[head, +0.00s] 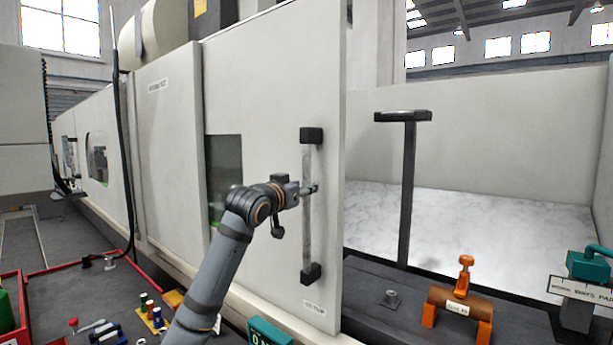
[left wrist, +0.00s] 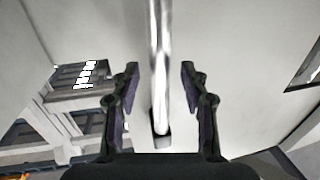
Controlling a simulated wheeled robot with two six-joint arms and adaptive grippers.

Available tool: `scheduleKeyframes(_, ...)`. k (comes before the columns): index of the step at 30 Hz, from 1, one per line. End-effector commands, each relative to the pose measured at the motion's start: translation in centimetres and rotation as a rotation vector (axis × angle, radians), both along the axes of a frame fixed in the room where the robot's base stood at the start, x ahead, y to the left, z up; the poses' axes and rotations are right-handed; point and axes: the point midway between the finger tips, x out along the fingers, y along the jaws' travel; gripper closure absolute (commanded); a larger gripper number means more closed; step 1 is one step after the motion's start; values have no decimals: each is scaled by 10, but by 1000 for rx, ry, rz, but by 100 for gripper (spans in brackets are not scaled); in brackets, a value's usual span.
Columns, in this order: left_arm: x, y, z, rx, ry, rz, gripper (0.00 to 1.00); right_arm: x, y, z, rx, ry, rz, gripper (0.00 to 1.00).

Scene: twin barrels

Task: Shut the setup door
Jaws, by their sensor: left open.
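The setup door (head: 270,90) is the large pale panel with a small window and a label low at its right edge. It stands at the centre of the head view, with an open gap to its right. Its vertical handle (head: 307,225) is a metal bar between two black mounts. My left gripper (head: 309,188) is at the handle's middle height. In the left wrist view the handle bar (left wrist: 160,50) runs between the open fingers of the gripper (left wrist: 160,72), with space on both sides. My right gripper is not in view.
A dark T-shaped post (head: 407,190) stands right of the door. An orange-clamped brown cylinder (head: 460,302) and a teal device (head: 588,265) sit on the dark bed at lower right. Small tools and a red-edged tray (head: 12,310) are at lower left.

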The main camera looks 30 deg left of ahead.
Motion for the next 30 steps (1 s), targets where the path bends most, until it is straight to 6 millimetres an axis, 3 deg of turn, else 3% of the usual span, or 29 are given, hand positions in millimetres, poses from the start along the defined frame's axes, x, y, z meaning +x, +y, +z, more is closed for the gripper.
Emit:
scheduleKeyframes(6, 22, 3, 1, 0, -1, 0, 55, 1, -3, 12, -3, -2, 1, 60)
scheduleKeyframes(14, 24, 3, -1, 2, -1, 1, 55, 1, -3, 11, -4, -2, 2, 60)
scheduleKeyframes(24, 23, 3, -1, 1, -1, 1, 100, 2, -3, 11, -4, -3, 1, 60)
scheduleKeyframes(30, 23, 3, -1, 1, -1, 0, 100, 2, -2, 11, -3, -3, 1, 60)
